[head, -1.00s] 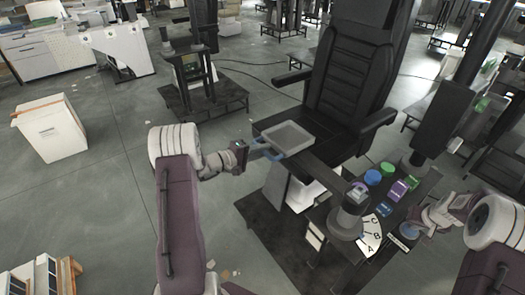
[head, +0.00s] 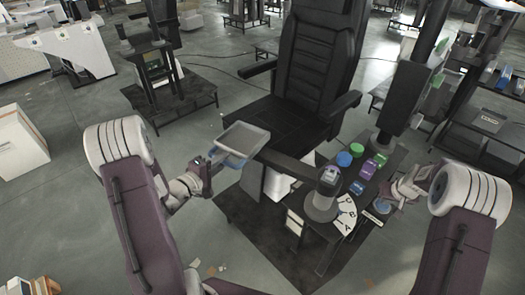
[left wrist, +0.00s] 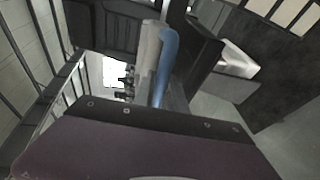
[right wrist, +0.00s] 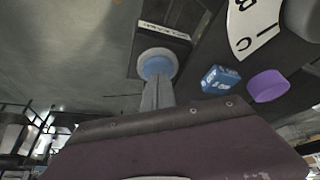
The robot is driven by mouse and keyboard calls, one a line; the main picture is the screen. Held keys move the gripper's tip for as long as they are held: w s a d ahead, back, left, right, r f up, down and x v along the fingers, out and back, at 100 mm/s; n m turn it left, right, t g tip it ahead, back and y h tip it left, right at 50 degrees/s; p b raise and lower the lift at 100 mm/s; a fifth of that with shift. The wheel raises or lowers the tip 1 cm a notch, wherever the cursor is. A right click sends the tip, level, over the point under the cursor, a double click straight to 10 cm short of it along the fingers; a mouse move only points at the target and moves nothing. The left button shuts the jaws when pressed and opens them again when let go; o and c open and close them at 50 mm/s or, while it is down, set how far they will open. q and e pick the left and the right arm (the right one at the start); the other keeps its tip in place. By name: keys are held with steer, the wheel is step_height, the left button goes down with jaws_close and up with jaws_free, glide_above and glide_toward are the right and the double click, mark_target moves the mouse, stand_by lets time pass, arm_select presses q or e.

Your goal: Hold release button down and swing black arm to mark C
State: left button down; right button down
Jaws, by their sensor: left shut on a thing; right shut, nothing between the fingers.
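The black arm (head: 287,164) runs from a grey pivot post (head: 321,203) to a grey tray (head: 244,137) left of the chair seat. My left gripper (head: 214,160) is shut on the blue handle (head: 232,161) at the tray's edge; the handle also shows in the left wrist view (left wrist: 166,66). The white dial (head: 346,222) with letters lies beside the post; which mark the arm points at, I cannot tell. In the right wrist view, my right gripper (right wrist: 157,82) is shut and empty, its tips at the blue round release button (right wrist: 155,64); the tips partly cover it.
A black chair (head: 310,70) stands behind the arm. A blue box (right wrist: 221,79) and a purple knob (right wrist: 268,86) sit near the button. Green (head: 380,159) and blue (head: 344,158) knobs stand further back. The floor left of the tray is open.

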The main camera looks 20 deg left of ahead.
arm_select(q)
steer(key=shift+s, duration=0.1)
steer(key=c, duration=1.4)
jaws_free()
